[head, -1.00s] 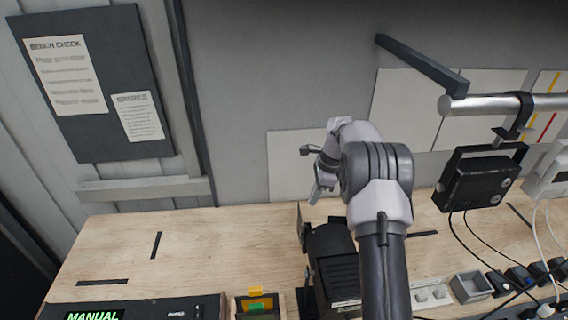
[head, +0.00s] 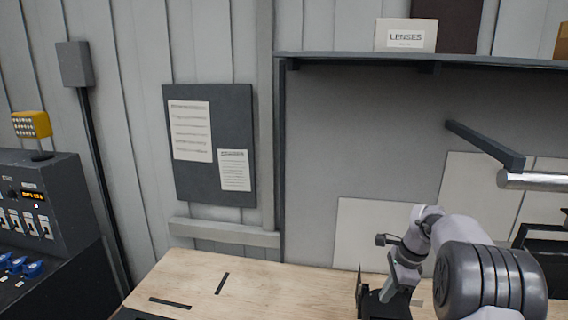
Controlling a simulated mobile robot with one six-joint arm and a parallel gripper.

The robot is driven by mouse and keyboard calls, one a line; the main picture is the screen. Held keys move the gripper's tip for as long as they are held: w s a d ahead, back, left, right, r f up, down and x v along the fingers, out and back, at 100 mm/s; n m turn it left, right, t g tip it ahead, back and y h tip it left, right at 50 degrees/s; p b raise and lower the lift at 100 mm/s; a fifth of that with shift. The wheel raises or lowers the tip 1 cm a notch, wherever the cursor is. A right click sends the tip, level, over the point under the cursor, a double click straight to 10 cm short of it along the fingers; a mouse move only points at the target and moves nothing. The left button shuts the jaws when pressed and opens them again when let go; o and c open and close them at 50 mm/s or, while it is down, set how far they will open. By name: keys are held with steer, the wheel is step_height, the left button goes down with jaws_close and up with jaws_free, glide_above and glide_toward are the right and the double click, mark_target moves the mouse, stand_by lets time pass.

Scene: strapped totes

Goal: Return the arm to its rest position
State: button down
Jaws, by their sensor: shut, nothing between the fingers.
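My arm shows at the lower right, bent over the back of the wooden bench (head: 240,282). My gripper (head: 393,291) hangs from the wrist, pointing down, with its fingers shut and nothing seen in them. It is close in front of a dark object (head: 363,297) at the bottom edge, which is mostly cut off. I cannot tell whether they touch.
A dark bar (head: 485,143) and a metal tube (head: 535,181) jut out at the right, above my arm. A shelf (head: 350,60) with a LENSES box (head: 406,35) runs overhead. A control console (head: 45,220) stands at the left. The bench's left part is clear apart from dark strips.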

steer(key=a+b, duration=0.1)
steer(key=a+n+b, duration=0.1)
steer(key=a+r+b, duration=0.1)
steer(key=shift+s+a+n, duration=0.15)
steer(key=shift+s+n, duration=0.25)
steer(key=s+a+r+n+t+b, duration=0.2)
steer(key=s+a+n+b, duration=0.2)
steer(key=s+a+b, duration=0.35)
steer(key=s+a+f+n+b, duration=0.2)
steer(key=s+f+n+b, duration=0.1)
steer(key=s, duration=0.5)
steer(key=s+a+f+n+t+b, duration=0.1)
steer(key=s+a+f+n+b, duration=0.1)
steer(key=s+f+b, duration=0.3)
steer(key=s+a+f+n+t+b, duration=0.1)
steer(key=s+f+n+b, duration=0.3)
steer(key=s, duration=0.8)
steer(key=shift+s+a+f+b, duration=0.3)
steer(key=shift+a+f+b, duration=0.2)
steer(key=shift+a+b, duration=0.4)
